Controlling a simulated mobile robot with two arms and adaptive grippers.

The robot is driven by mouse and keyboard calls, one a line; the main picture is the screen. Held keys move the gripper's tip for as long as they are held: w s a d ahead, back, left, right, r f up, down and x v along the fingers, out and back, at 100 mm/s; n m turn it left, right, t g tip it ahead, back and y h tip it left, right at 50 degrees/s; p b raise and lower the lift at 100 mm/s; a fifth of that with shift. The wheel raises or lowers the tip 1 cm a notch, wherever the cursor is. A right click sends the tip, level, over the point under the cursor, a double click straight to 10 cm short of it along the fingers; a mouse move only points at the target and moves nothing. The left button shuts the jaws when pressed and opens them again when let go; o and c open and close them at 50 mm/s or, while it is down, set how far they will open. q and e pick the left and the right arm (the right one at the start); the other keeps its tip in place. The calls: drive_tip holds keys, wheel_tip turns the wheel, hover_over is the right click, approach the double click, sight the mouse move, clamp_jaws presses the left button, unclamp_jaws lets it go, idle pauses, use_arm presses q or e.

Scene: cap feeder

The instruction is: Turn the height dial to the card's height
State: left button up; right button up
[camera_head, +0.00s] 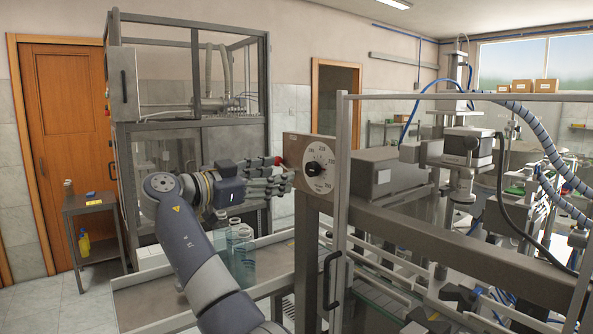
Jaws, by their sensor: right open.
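The height dial (325,157) is a round white plate with printed numbers on the brown panel of the machine. Its black knob (313,169) sits at the middle; I cannot make out exactly where it points. My right gripper (287,178) is just left of the dial panel, fingers toward it. It is open, with nothing seen between the fingers. I cannot tell whether its tips touch the panel edge. A small red part (278,161) shows by the upper finger. I cannot identify a height card. My left gripper is not in view.
Clear bottles (243,255) stand on the conveyor below my right forearm. A clear guard door with a black handle (331,280) stands right of the dial. A framed machine cabinet (190,70) is behind, and a dark side cart (97,235) stands at left.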

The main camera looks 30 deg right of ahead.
sight(310, 169)
drive_tip(key=d+p, duration=0.1)
drive_tip(key=d, duration=0.2)
drive_tip(key=w+d+p, duration=0.1)
drive_tip(key=d, duration=0.2)
drive_tip(key=d+p, duration=0.1)
drive_tip(key=d, duration=0.2)
drive_tip(key=shift+w, duration=0.2)
drive_tip(key=shift+w+d+f+p, duration=0.15)
drive_tip(key=shift+d+p, duration=0.25)
drive_tip(key=shift+d, duration=0.4)
drive_tip(key=shift+c, duration=0.2)
drive_tip(key=c, duration=1)
